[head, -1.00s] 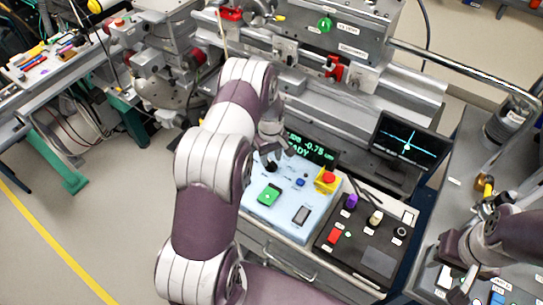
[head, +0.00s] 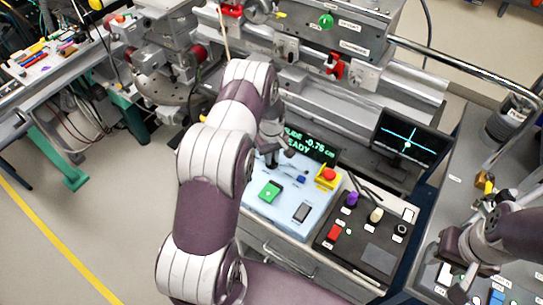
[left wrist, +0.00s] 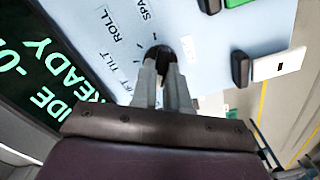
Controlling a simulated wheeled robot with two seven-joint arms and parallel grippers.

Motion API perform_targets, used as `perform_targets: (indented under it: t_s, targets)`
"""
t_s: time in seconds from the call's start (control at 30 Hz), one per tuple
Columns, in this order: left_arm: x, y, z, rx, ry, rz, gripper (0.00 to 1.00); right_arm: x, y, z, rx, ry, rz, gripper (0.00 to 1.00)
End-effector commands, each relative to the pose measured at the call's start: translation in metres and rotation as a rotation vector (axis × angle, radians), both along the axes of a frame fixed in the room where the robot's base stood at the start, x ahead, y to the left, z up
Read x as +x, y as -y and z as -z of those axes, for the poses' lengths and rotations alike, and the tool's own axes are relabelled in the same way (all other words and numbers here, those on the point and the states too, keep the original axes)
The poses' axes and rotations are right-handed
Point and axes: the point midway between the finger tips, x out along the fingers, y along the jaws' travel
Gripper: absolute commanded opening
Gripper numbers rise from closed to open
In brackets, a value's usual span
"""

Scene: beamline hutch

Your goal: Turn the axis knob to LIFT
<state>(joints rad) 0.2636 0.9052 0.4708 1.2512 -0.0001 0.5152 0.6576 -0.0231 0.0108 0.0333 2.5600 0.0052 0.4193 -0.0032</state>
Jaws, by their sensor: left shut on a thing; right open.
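The axis knob (left wrist: 160,53) is black and stands on the light blue control panel (head: 262,207). My left gripper (left wrist: 164,75) is shut on the knob in the left wrist view. Printed labels beside it include ROLL and TILT; one ending in "IFT" is partly covered by the fingers. I cannot tell where the knob points. In the head view my left gripper (head: 271,157) reaches down at the panel's back left, by the green display (head: 310,147), which reads SLIDE -0.76 cm, READY. My right gripper (head: 458,283) is open at the lower right, away from the panel.
A monitor (head: 408,138) and a metal rail machine stand behind.

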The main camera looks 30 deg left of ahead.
Motion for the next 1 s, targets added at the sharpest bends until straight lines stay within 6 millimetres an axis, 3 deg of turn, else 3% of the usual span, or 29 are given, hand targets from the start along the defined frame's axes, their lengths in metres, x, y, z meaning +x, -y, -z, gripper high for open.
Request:
perform_targets:
  t_s: [0.7, 1.0]
  targets:
    - [0.003, 0.001, 0.000, 0.001, 0.004, 0.504, 0.00, 0.000, 0.000, 0.026, 0.000, 0.000, 0.000, 0.43]
    - [0.003, 0.001, -0.001, 0.001, 0.004, 0.623, 0.00, 0.000, 0.000, 0.030, 0.000, 0.000, 0.000, 0.43]
